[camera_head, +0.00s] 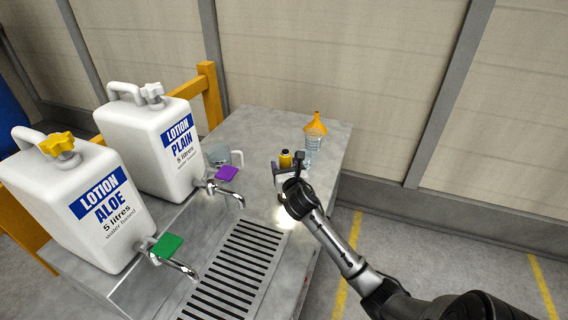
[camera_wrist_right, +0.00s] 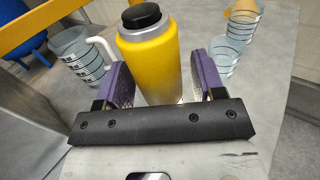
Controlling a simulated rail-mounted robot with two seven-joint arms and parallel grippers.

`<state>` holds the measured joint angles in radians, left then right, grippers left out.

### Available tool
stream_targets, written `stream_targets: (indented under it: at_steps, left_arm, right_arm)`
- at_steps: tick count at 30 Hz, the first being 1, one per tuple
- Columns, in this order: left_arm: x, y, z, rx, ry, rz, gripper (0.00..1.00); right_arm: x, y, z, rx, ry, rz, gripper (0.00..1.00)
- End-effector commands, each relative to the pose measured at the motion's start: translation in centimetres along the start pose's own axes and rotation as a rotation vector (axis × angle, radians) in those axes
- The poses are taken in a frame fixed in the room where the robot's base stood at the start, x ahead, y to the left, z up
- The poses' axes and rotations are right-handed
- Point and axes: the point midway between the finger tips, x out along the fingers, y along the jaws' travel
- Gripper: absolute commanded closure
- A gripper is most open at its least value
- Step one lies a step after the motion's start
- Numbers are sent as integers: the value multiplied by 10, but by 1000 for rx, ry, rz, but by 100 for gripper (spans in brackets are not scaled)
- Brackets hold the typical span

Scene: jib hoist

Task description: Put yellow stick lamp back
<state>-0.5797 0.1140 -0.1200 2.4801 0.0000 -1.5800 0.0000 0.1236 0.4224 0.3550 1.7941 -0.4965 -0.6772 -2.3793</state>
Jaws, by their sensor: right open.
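The yellow stick lamp (camera_wrist_right: 152,62), a yellow cylinder with a black cap, stands upright on the grey table. In the head view the lamp (camera_head: 285,159) shows just beyond my right gripper, its lower part hidden by it. My right gripper (camera_head: 284,174) is open. In the right wrist view the purple-padded fingers of my right gripper (camera_wrist_right: 163,80) lie on either side of the lamp. Its lower end is hidden behind the gripper's black bar, and I cannot tell whether a pad touches it. My left gripper is in neither view.
Two white lotion canisters (camera_head: 150,140) with taps stand left, beside a drain grate (camera_head: 238,268). A bright light patch lies below my right gripper.

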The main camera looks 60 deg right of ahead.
Motion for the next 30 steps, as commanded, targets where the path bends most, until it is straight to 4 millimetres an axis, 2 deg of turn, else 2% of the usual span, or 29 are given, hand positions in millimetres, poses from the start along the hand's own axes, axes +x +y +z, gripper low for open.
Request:
stream_targets:
  at_steps: [9, 15, 21, 30]
  left_arm:
    - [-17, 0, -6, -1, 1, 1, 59]
    - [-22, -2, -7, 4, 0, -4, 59]
    - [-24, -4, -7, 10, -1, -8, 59]
    - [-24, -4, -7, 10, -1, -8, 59]
  right_arm:
    - [-60, 0, 2, -2, 1, 1, 37]
    - [-89, 0, 1, 0, 1, 1, 37]
    - [-103, 0, 1, 0, 0, 0, 37]
    - [-107, 0, 1, 1, 0, 0, 37]
